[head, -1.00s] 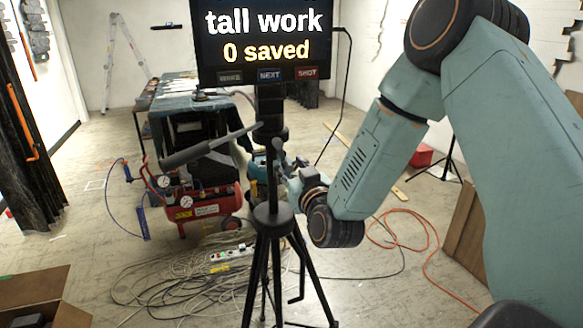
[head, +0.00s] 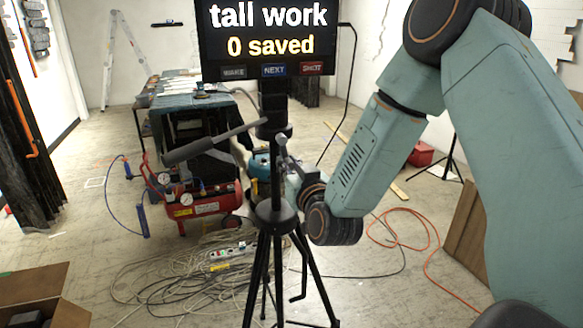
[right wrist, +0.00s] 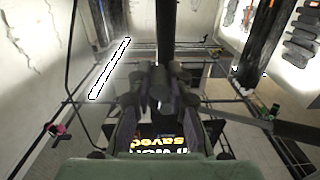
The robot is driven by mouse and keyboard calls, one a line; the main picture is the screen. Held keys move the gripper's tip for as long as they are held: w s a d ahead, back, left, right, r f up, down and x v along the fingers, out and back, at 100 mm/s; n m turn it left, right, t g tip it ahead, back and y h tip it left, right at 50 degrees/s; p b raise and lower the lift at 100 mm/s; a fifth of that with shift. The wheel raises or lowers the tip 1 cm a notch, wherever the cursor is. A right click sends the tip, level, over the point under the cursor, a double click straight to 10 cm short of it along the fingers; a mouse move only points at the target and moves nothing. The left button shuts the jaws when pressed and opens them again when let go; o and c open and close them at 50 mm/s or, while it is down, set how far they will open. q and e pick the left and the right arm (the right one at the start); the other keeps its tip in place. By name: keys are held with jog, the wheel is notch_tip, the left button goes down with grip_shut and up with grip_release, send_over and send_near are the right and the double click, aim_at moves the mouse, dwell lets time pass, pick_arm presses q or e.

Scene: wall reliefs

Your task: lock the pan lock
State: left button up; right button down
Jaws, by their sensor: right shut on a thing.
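A black tripod (head: 270,214) stands in front of me and carries a dark screen (head: 266,40) reading "tall work" and "0 saved". A pan handle (head: 215,143) slants down to the left from its head. My right gripper (head: 283,165) comes in from the right and is shut at the tripod column, just below the head, on what looks like the pan lock (head: 281,141). Its fingertips are small and partly hidden by the column. In the right wrist view, dark finger shapes (right wrist: 160,88) flank the column (right wrist: 166,35). My left gripper is out of view.
A red compressor (head: 200,207) and a draped table (head: 190,100) stand behind the tripod. Cables (head: 185,280) and a power strip (head: 232,252) lie on the floor around its legs. An orange hose (head: 425,250) lies to the right. A cardboard box (head: 40,295) sits front left.

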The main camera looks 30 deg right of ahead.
jog(key=shift+w+a+r+m+b, duration=0.15)
jog(key=shift+a+m+b, duration=0.35)
jog(key=shift+m, duration=0.6)
jog(key=c, duration=1.7)
grip_release()
jog(key=o, duration=0.4)
jog(key=shift+s, duration=0.25)
jog(key=shift+o, duration=0.2)
jog(key=shift+w, duration=0.1)
